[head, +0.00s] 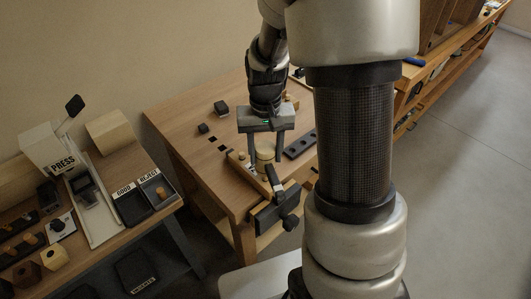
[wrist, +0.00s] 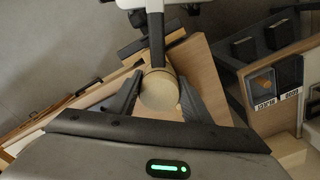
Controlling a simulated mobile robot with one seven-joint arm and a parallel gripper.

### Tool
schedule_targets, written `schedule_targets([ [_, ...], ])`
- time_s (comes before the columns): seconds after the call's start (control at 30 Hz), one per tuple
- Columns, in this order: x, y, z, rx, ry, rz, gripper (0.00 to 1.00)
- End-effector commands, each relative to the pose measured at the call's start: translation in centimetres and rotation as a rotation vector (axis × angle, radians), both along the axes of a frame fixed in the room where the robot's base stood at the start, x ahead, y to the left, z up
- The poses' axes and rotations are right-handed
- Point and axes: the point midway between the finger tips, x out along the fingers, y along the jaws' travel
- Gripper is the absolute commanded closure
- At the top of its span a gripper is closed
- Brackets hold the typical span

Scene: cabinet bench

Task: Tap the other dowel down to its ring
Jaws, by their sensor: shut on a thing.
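My gripper (head: 265,160) is over the front of the wooden bench (head: 185,130). In the wrist view its two dark fingers (wrist: 157,95) are shut on a mallet (wrist: 159,90) with a round pale wooden head and dark handle. The mallet (head: 265,151) also shows between the fingers in the head view, its handle pointing to the bench's front. A pale wooden piece (head: 237,157) with small pegs lies under and beside the gripper. The mallet and fingers hide part of it, so I cannot tell the dowels' rings or heights, or whether the mallet touches one.
A dark vise (head: 276,208) sits at the bench's front edge. A dark strip with holes (head: 300,144) lies right of the gripper. Small dark blocks (head: 221,107) lie at the back left. A side table at left holds a press (head: 62,158) and labelled trays (head: 146,195).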

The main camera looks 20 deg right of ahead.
Motion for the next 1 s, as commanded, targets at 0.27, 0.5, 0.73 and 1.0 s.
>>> schedule_targets([
  [0.27,0.0,0.0,1.0,0.0,-0.001,0.0,0.92],
  [0.5,0.0,0.0,4.0,0.0,-0.001,0.0,0.92],
  [0.73,0.0,0.0,5.0,0.0,-0.001,0.0,0.92],
  [1.0,0.0,0.0,4.9,0.0,0.0,0.0,0.92],
])
